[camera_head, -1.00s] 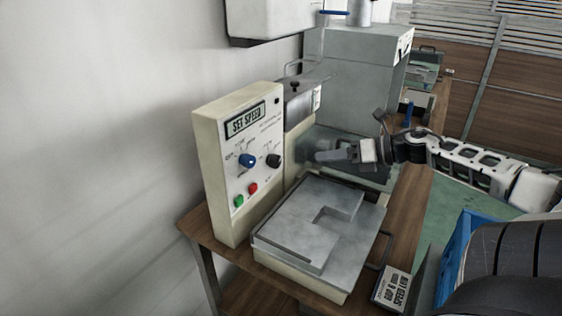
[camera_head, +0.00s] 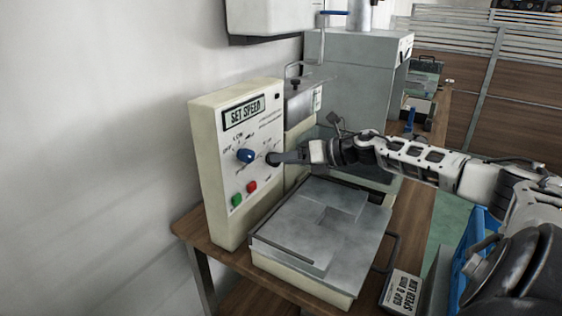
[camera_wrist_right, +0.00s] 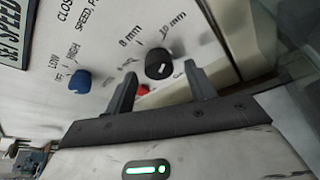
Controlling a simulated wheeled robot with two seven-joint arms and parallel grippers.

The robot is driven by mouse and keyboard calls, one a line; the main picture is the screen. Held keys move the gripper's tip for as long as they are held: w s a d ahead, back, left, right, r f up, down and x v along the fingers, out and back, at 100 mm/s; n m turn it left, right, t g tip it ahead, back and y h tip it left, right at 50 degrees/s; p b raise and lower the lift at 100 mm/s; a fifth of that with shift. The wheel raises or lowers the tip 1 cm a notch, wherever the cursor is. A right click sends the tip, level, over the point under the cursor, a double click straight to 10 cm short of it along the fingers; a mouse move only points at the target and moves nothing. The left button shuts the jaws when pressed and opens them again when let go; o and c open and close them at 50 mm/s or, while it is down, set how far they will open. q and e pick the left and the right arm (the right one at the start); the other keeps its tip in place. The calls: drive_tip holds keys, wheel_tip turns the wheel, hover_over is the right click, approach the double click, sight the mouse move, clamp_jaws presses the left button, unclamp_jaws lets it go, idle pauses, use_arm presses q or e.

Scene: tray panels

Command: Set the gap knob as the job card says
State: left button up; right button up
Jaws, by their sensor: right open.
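The black gap knob (camera_head: 272,159) is on the cream control panel (camera_head: 214,185). In the right wrist view the knob (camera_wrist_right: 157,60) sits among marks reading 8 mm and 10 mm; I cannot tell which one its pale mark points to. My right gripper (camera_head: 284,158) is at the knob, partly covering it in the head view. In the wrist view the open fingers (camera_wrist_right: 162,72) are on either side, just below the knob, without visible grip. The job card (camera_head: 401,293) lies at the front right and appears to read gap 8 mm, speed low. My left gripper is out of view.
A blue speed knob (camera_head: 245,156) is left of the gap knob. Green (camera_head: 236,200) and red (camera_head: 252,187) buttons are below. The panel display (camera_head: 244,112) reads SET SPEED. A grey metal plate (camera_head: 330,215) lies in front of the panel.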

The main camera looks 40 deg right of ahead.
drive_tip(key=shift+x, duration=1)
drive_tip(key=c, duration=1)
drive_tip(key=shift+o, duration=0.2)
